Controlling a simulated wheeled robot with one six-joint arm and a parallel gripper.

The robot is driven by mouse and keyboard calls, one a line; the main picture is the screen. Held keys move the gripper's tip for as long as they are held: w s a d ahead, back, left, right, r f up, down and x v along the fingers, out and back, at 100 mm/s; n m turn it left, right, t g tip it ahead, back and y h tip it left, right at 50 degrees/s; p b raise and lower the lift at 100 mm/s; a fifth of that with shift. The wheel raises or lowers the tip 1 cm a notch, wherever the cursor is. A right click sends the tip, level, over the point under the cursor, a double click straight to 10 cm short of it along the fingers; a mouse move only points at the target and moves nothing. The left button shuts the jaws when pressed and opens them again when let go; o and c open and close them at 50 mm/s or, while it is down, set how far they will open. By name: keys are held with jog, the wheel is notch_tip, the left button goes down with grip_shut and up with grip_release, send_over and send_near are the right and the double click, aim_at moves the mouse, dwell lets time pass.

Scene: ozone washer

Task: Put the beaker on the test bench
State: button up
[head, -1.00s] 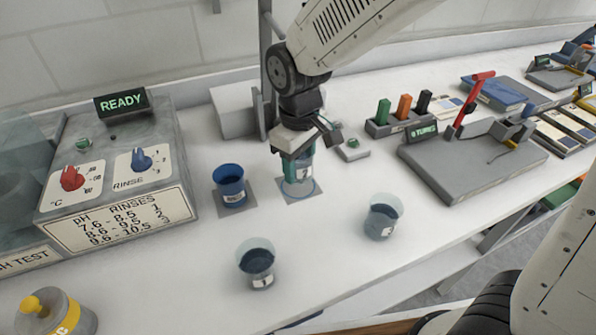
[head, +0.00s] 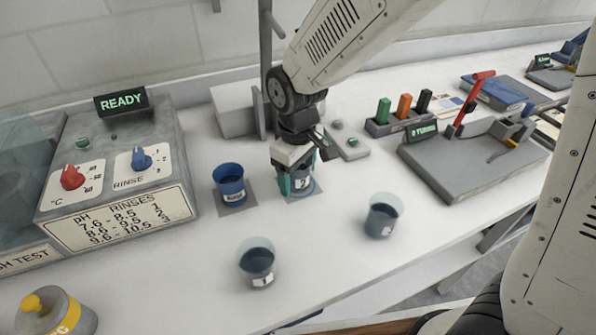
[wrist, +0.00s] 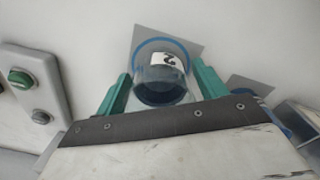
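Several beakers are on the white bench, and the frames do not show which one the task means. My gripper (head: 297,181) points down with its green fingers on either side of a clear beaker (wrist: 160,72) labelled 2. This beaker stands on a grey square pad (wrist: 195,48). In the wrist view a slim gap shows between each finger and the glass, so the gripper looks open. In the head view the fingers partly hide this beaker (head: 304,184).
A blue beaker (head: 229,185) stands close by on another pad. Two dark-filled beakers (head: 257,260) (head: 382,216) stand nearer the front. The rinse machine (head: 110,165) reads READY at left. A vertical post (head: 266,75) rises behind my gripper. A grey bench device (head: 470,165) lies at right.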

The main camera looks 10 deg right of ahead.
notch_tip(320, 180, up, 12)
jog(key=shift+r, duration=0.2)
dwell(0.4)
jog(key=s+d+r+m, duration=0.45)
jog(key=s+d, duration=0.25)
jog(key=d, duration=0.5)
jog(key=s+d+m+t, duration=0.1)
jog(key=s+d+m, duration=0.3)
jog(key=s+d, duration=0.4)
jog(key=s, duration=0.4)
jog(key=shift+s+d+f+m, duration=0.3)
jog(key=shift+d+f+m, duration=0.05)
jog(key=shift+d, duration=0.05)
